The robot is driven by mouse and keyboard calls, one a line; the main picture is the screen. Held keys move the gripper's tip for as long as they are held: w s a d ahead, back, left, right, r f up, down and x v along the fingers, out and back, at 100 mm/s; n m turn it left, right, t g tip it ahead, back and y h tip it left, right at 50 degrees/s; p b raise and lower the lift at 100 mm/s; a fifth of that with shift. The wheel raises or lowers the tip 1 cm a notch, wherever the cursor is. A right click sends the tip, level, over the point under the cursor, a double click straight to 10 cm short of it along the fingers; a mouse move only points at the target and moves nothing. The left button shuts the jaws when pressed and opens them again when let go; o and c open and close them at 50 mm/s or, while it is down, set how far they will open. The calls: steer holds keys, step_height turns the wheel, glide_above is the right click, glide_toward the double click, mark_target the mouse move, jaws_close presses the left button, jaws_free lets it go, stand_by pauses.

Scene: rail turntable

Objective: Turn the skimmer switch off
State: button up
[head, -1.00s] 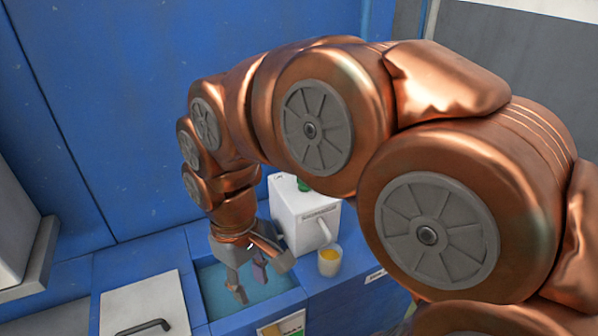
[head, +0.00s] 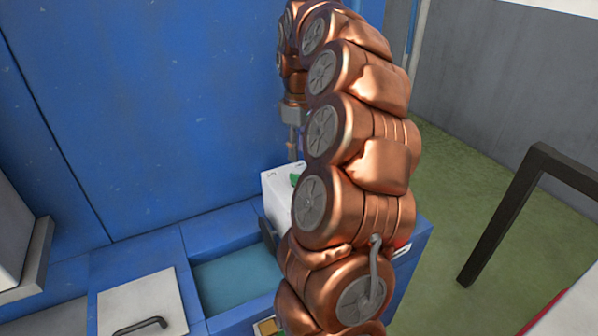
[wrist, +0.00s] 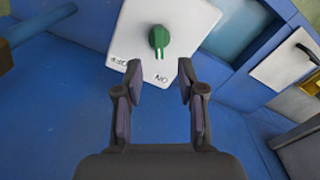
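The skimmer switch is a green knob (wrist: 159,40) on top of a white box (wrist: 185,22). In the wrist view the knob stands lengthwise up and down, with a pale mark at its lower end toward the ON label (wrist: 161,78). The OFF label (wrist: 119,63) is to the left. My gripper (wrist: 160,76) is open and empty, its fingertips apart from the knob and below it in the picture. In the head view my gripper (head: 292,150) hangs above the white box (head: 275,193), and the knob (head: 294,180) partly shows beside my arm.
A blue-green tank (head: 235,280) lies left of the box, with a handled white lid (head: 140,302) further left. A blue wall (head: 150,120) rises behind. Green floor (head: 450,190) and a black frame (head: 515,200) are at right. My arm hides the box's front area.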

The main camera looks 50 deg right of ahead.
mark_target(299, 175)
steer(key=shift+d+f+p, duration=0.1)
steer(key=shift+f+p, duration=0.9)
steer(key=shift+f, duration=2.9)
jaws_close()
